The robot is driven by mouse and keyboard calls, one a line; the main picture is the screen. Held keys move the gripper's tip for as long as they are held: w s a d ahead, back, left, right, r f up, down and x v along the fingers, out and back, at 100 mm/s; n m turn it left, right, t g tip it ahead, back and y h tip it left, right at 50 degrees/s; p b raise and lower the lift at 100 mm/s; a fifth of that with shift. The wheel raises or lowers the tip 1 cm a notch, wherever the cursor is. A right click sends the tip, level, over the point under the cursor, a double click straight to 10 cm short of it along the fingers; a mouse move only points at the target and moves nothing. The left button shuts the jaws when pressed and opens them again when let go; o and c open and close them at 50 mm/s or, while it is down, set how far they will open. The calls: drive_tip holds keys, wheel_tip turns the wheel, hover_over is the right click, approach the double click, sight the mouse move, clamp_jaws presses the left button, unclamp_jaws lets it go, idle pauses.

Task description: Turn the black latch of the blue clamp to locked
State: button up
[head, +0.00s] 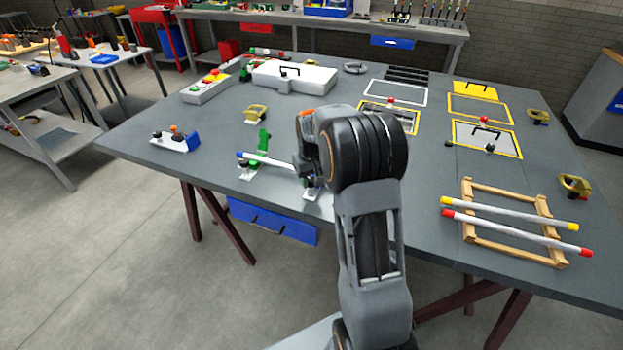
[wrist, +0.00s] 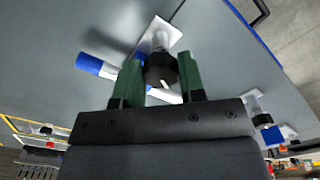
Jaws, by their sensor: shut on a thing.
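In the wrist view my gripper (wrist: 159,66) has its two green fingers on either side of a black knob-like latch (wrist: 160,72) with a white mark, and is shut on it. The latch stands over a white base plate (wrist: 168,32). A white rod with a blue end (wrist: 90,63) lies just left of the fingers; whether a blue clamp body sits under the latch is hard to tell. In the head view my arm hides most of the gripper and latch. A white plate (head: 312,193) shows below it, and the rod (head: 268,160) reaches toward it from the left.
A green clamp (head: 264,138) stands close left of my arm. Farther left is a white plate with a blue block (head: 193,141) and black and orange knobs. A wooden rack (head: 475,225) with two rods is at right.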

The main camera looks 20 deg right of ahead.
sight(310, 180)
drive_tip(key=m, duration=1.1)
drive_tip(key=shift+w+a+m, duration=0.1)
drive_tip(key=shift+w+m, duration=0.05)
drive_tip(key=shift+m, duration=0.15)
drive_tip(key=shift+r, duration=0.1)
idle(0.4)
drive_tip(key=o, duration=0.7)
drive_tip(key=shift+c, duration=0.2)
wheel_tip(310, 180, up, 14)
idle(0.5)
